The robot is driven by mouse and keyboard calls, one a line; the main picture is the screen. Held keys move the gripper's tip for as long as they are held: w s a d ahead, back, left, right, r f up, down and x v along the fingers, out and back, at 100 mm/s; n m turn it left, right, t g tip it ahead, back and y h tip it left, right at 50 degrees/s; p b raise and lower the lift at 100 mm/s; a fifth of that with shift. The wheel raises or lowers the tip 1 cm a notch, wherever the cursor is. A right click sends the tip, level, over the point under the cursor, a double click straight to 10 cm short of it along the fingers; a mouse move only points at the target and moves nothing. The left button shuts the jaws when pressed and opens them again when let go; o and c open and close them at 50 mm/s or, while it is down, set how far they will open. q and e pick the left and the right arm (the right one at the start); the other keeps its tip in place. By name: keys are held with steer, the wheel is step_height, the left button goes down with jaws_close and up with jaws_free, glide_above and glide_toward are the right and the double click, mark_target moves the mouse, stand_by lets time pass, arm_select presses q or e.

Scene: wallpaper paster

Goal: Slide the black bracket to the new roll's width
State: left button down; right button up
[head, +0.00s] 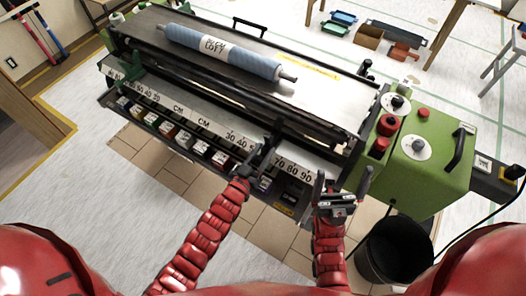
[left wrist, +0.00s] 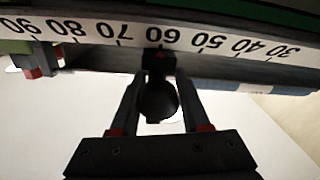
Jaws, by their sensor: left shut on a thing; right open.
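The black bracket (left wrist: 158,62) with its round knob (left wrist: 157,101) sits at the white scale in the left wrist view, close to the 60 mark. My left gripper (left wrist: 157,88) is shut on the bracket's knob, one finger on each side. In the head view my left gripper (head: 258,160) is at the machine's front edge, between the 40 and 70 marks, and largely hides the bracket. The new roll (head: 220,50), pale blue with a white label, lies across the machine's top. My right gripper (head: 342,186) is open and empty, right of the 90 mark.
The number scale (head: 176,110) runs along the machine's front, above a row of small coloured parts. A green control box (head: 425,165) with red and black knobs stands at the right end. A black bin (head: 393,250) is on the floor near my right gripper.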

stand_by(0.6)
arm_select(q)
steer(key=w+a+b, duration=0.1)
steer(key=a, duration=0.1)
steer(key=w+a+b, duration=0.1)
steer(key=a, duration=0.1)
steer(key=shift+w+f, duration=0.1)
steer(key=shift+w, duration=0.1)
steer(key=shift+w+a, duration=0.1)
steer(key=shift+c, duration=2.2)
jaws_free()
